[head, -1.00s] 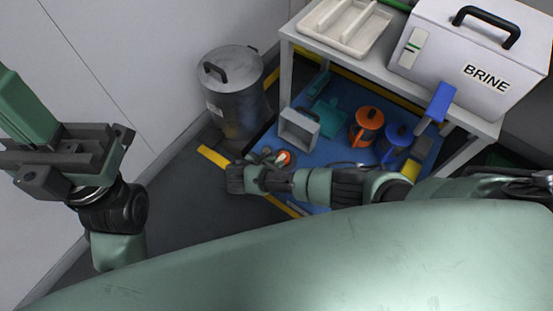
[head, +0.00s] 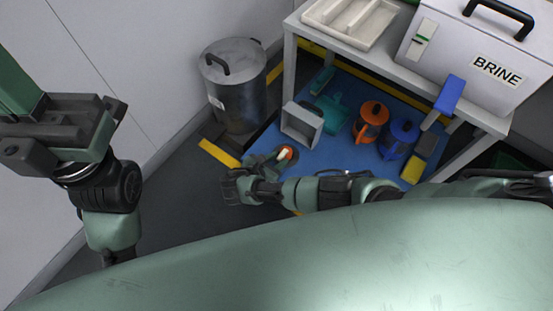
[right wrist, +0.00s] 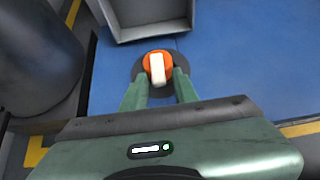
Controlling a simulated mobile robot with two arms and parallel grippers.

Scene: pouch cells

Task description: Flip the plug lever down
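A round orange plug with a white lever stands on a dark round base on the blue mat, in the head view (head: 286,153) and in the right wrist view (right wrist: 146,61). The white lever (right wrist: 157,70) stands out between the fingertips of my right gripper (right wrist: 161,76). The two green fingers are apart, one on each side of the lever; I cannot tell whether they touch it. In the head view the right gripper (head: 274,163) is small and partly hidden by my arm. My left gripper (head: 22,88) is raised at the left edge, partly cut off, away from the plug.
A grey bin (head: 289,132) stands just behind the plug. A metal drum (head: 238,100) is on the left. Orange (head: 371,118) and blue (head: 399,135) jugs stand on the mat (head: 340,165). A white table (head: 392,75) carries a BRINE box (head: 465,55) above.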

